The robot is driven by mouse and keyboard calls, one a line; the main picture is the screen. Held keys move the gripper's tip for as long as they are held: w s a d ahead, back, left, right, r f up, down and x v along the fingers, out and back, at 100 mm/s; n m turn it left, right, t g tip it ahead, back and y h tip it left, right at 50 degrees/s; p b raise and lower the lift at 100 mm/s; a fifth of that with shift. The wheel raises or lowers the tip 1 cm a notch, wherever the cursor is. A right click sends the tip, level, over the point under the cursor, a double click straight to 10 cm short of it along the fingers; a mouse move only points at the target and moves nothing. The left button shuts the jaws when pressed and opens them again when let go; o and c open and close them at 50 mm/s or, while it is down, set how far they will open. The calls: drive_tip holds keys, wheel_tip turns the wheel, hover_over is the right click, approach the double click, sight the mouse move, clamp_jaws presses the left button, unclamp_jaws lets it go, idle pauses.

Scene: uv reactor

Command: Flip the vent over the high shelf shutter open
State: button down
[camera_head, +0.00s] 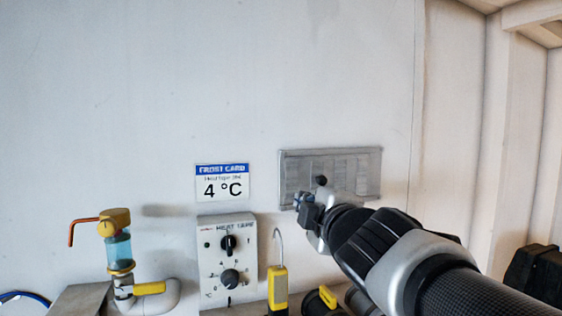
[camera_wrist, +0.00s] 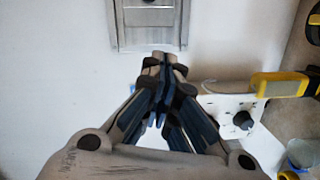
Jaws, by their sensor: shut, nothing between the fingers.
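The vent (camera_head: 350,168) is a grey framed panel with slats on the white wall, right of the temperature card. A small dark knob (camera_head: 321,180) shows low on its slats. The vent also shows at the top of the wrist view (camera_wrist: 148,17), where only part of it is in frame. My gripper (camera_head: 303,203) is shut and empty by the vent's lower left in the head view. In the wrist view my fingertips (camera_wrist: 158,62) are together just beyond the vent's frame edge. I cannot tell whether they touch it. My wrist covers the lower right of the vent.
A white heat tape box (camera_head: 228,262) with dials sits below the frost card (camera_head: 222,183). A yellow-handled tool (camera_head: 278,287) stands beside it. A yellow-topped valve with a blue bowl (camera_head: 117,240) is at the left. The wall above the vent is clear.

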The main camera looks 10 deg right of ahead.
sight(311, 181)
drive_tip(key=shift+w+d+r+n+t+y, duration=0.15)
drive_tip(key=shift+w+r+n+y, duration=0.1)
drive_tip(key=shift+r, duration=0.35)
drive_tip(key=shift+w+a+r+n+t+y, duration=0.15)
drive_tip(key=shift+w+r+n, duration=0.1)
drive_tip(key=shift+r, duration=0.35)
drive_tip(key=w, duration=0.3)
drive_tip(key=w+d+p, duration=0.1)
drive_tip(key=w, duration=0.3)
drive_tip(key=w+d, duration=0.1)
drive_tip(key=w, duration=0.3)
drive_tip(key=shift+d+f+p, duration=0.1)
drive_tip(key=shift+f+p, duration=0.2)
drive_tip(key=shift+p, duration=0.05)
drive_tip(key=shift+w+d+f, duration=0.1)
drive_tip(key=shift+d+f, duration=0.15)
drive_tip(key=shift+d, duration=0.15)
